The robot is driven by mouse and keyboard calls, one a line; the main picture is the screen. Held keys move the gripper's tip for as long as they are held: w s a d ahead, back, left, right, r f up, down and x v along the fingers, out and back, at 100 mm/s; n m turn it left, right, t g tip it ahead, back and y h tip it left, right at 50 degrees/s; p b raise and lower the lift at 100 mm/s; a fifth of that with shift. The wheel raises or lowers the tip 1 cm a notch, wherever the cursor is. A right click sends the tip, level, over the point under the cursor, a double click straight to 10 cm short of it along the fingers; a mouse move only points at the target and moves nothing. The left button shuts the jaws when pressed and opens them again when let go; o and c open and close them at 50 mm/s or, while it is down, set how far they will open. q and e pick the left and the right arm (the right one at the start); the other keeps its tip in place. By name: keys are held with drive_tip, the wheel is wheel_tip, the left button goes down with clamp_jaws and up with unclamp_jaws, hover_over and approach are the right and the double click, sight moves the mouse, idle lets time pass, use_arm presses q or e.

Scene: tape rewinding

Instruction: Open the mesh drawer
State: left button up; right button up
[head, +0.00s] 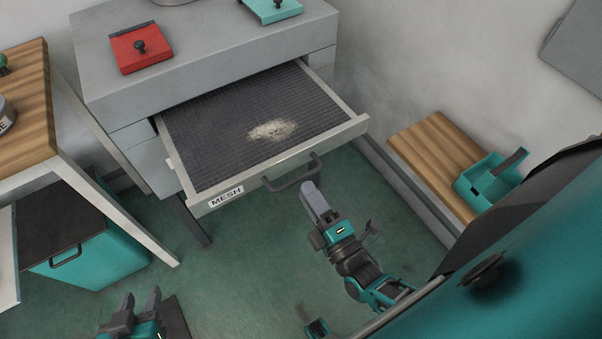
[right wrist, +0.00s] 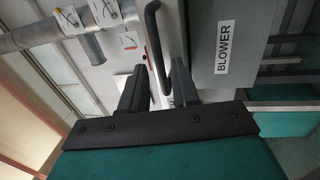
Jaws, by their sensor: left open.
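The mesh drawer (head: 179,157) is pulled well out of the grey cabinet in the head view, its dark mesh bottom showing with a pale granular patch on it. Its front bears a MESH label (head: 226,196) and a dark bar handle (head: 291,182). My right gripper (head: 314,197) is just in front of the handle's right end. In the right wrist view its fingers (right wrist: 158,88) stand apart, with a dark curved bar running toward the gap; contact cannot be told. My left gripper (head: 139,304) is open and empty at the bottom left, away from the drawer.
The grey cabinet (head: 205,45) carries a red plate (head: 150,57) and a teal plate (head: 285,8). A wooden table (head: 28,110) and a teal bin (head: 120,245) stand left. A wooden bench (head: 425,150) with a teal box (head: 490,185) is right. A BLOWER label (right wrist: 223,47) shows in the wrist view.

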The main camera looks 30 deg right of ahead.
drive_tip(key=s+f, duration=0.1)
drive_tip(key=s, duration=0.7)
drive_tip(key=shift+f, duration=0.2)
drive_tip(key=shift+d, duration=0.1)
drive_tip(key=shift+w+a+f+m+g+y, duration=0.3)
drive_tip(key=shift+w+m+g, duration=0.6)
drive_tip(key=shift+m+g, duration=1.2)
drive_tip(key=shift+w+a+f+m+g+y, duration=0.15)
drive_tip(key=shift+w+a+m+g, duration=0.55)
drive_tip(key=shift+m, duration=2.45)
drive_tip(key=shift+w+a+f+m+g+y, duration=0.2)
drive_tip(key=shift+w+m+g, duration=0.9)
drive_tip(key=shift+m+g, duration=1.15)
drive_tip(key=shift+d+m+t, duration=0.15)
drive_tip(key=shift+m+t, duration=0.25)
drive_tip(key=shift+t, duration=0.05)
